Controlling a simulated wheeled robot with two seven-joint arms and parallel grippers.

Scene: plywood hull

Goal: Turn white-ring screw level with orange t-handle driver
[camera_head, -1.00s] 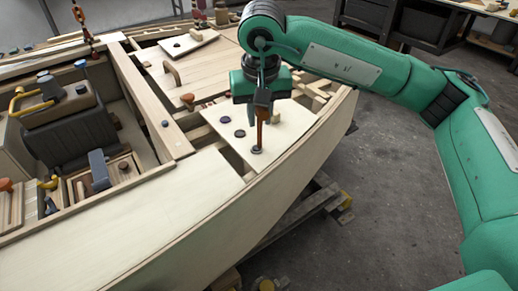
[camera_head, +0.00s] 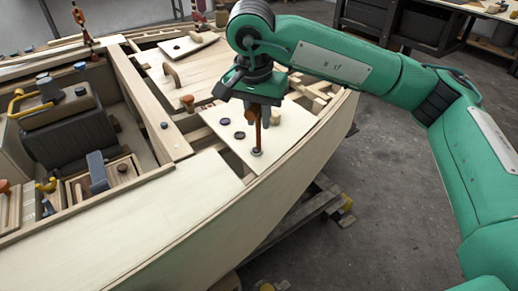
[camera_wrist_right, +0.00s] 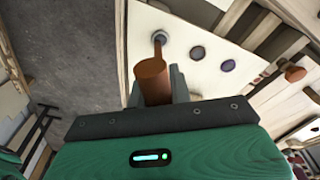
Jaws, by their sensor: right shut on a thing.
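My right gripper (camera_head: 259,112) is shut on the orange driver (camera_head: 258,130) and points down over the pale hatch panel (camera_head: 278,122). In the right wrist view the driver's orange-brown handle (camera_wrist_right: 152,80) sits between the fingers. The driver's lower end stands at the white-ring screw (camera_head: 256,152) near the panel's edge. The screw also shows in the right wrist view (camera_wrist_right: 159,38) as a pale ring around the dark tip. Whether its head is level with the panel is too small to tell. My left gripper is out of view.
Two dark round screws (camera_head: 239,135) (camera_head: 224,121) lie in line with the ringed one. An orange knob (camera_head: 187,100) stands on the deck to the left. The hull's curved edge (camera_head: 290,148) runs close on the right, with open floor beyond.

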